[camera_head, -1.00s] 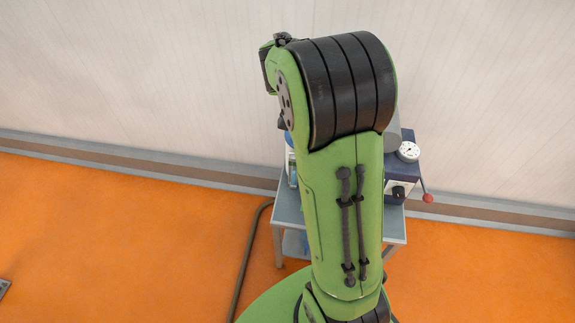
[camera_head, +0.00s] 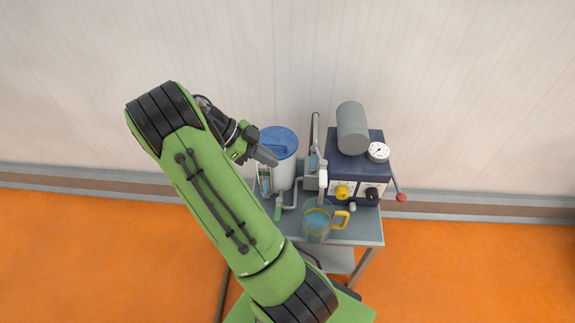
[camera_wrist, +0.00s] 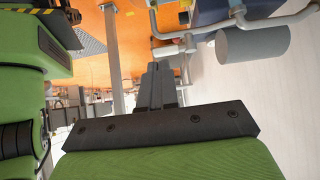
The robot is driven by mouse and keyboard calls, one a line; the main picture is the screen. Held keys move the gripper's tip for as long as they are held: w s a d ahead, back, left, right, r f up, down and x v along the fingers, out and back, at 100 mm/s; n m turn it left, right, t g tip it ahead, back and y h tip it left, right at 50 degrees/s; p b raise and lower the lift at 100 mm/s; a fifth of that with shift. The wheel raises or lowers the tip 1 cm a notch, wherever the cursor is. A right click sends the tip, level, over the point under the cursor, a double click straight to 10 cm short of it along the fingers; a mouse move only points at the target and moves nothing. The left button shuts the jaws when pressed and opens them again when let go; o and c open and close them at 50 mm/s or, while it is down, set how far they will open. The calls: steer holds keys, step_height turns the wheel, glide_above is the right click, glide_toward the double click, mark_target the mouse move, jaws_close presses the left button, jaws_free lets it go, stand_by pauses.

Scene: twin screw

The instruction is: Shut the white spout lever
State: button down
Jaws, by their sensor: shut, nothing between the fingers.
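A white spout (camera_head: 322,178) stands at the front of the table-top equipment in the head view. A thin pale upright lever (camera_head: 316,130) rises above it. A clear jug (camera_head: 317,228) with a yellow handle and blue liquid stands below the spout. My gripper (camera_head: 268,157) is shut and empty, in front of the blue-lidded container as seen here, left of the lever and apart from it. In the wrist view my closed fingers (camera_wrist: 160,82) point away from the wrist with nothing between them. I cannot clearly identify the lever in the wrist view.
A blue-lidded white container (camera_head: 280,142) stands at left on the grey table (camera_head: 365,232). A dark blue machine (camera_head: 358,165) at right carries a grey cylinder (camera_head: 352,128), a gauge (camera_head: 377,152), knobs and a red-tipped lever (camera_head: 401,197). The wall is close behind.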

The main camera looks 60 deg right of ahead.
mark_target(323, 175)
steer(key=s+r+b+x, duration=0.1)
steer(key=r+b+x, duration=0.1)
steer(key=x, duration=0.9)
steer(key=shift+s+d+f+b, duration=0.25)
steer(key=shift+s+d+b, duration=0.2)
steer(key=shift+d+b, duration=0.05)
